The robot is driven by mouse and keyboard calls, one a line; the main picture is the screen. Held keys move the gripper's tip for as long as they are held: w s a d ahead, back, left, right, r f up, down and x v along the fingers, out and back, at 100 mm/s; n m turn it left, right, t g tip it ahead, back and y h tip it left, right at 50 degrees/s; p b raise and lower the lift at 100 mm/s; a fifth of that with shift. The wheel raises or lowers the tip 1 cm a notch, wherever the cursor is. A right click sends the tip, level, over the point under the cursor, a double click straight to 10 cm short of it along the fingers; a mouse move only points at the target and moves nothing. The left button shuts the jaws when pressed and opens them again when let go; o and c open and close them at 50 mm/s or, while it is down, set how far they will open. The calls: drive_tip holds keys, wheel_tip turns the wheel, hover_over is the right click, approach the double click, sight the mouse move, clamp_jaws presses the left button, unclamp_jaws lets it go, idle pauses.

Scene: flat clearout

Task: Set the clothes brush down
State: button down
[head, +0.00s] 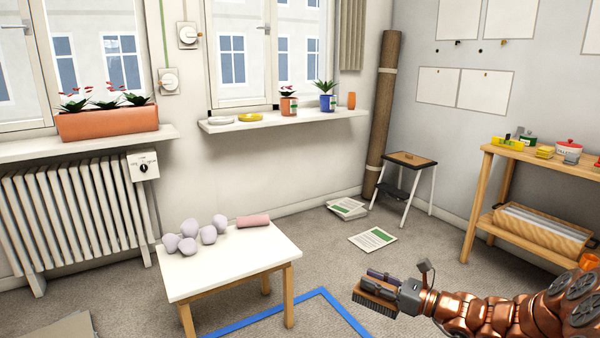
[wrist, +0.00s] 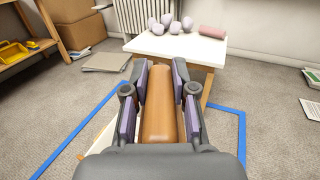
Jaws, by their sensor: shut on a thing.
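The clothes brush (head: 374,300) has dark bristles facing down in the head view, and its brown wooden back (wrist: 159,108) shows in the wrist view. My gripper (head: 393,288) is shut on it, with a finger on each side of the wooden back. The brush is held in the air, to the right of the low white table (head: 215,266) in the head view. In the wrist view the table (wrist: 218,52) lies beyond the brush. The bristles are hidden in the wrist view.
Several pale lilac lumps (head: 188,246) and a pink roll (head: 253,221) lie on the table's back half; its front is bare. Blue tape (head: 325,293) marks the floor. A step stool (head: 410,160), papers (head: 373,239) and a wooden shelf unit (head: 475,205) stand or lie beyond.

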wheel_tip(320, 180, up, 23)
drive_tip(key=p, duration=2.8)
drive_tip(key=shift+r, duration=0.15)
